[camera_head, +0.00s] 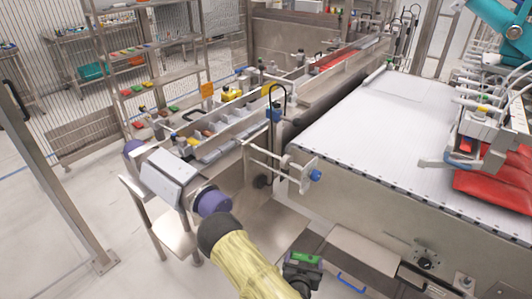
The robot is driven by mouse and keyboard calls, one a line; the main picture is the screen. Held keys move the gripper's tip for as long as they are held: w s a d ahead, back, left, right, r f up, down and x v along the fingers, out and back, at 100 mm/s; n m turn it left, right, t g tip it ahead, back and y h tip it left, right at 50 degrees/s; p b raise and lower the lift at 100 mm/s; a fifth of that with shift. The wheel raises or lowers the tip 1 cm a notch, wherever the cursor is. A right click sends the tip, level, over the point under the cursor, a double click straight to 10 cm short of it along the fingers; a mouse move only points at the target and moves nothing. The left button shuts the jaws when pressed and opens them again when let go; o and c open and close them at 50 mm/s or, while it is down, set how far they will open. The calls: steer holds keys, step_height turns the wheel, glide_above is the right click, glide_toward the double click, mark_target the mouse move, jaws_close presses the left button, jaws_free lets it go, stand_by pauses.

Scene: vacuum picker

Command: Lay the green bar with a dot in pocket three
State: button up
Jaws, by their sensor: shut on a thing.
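My gripper (302,277) shows as a dark shape at the bottom, just right of my yellow-sleeved arm. It is shut on a green bar (307,258), which faces up. I cannot make out a dot on the bar, and the fingertips are too small to tell apart. Pale compartments (214,142) lie in the long metal channel at the upper left, well away from my gripper. They hold some small coloured pieces. I cannot read any pocket number, so I cannot tell which is pocket three.
A wide white conveyor (370,125) fills the right, with a suction head over a red pack (490,183) at its far right. A metal rack (150,62) with several coloured pieces stands upper left. A fence post (62,195) is at left. Grey floor is open at lower left.

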steer(key=w+d+r+n+y, duration=0.3)
steer(key=w+r, duration=0.1)
steer(key=w, duration=0.4)
steer(key=s+r+p, duration=0.8)
steer(key=r+p, duration=0.1)
steer(key=p, duration=0.3)
steer(key=shift+s+a+y, duration=0.15)
steer(key=shift+y, duration=0.15)
steer(key=shift+a, duration=0.15)
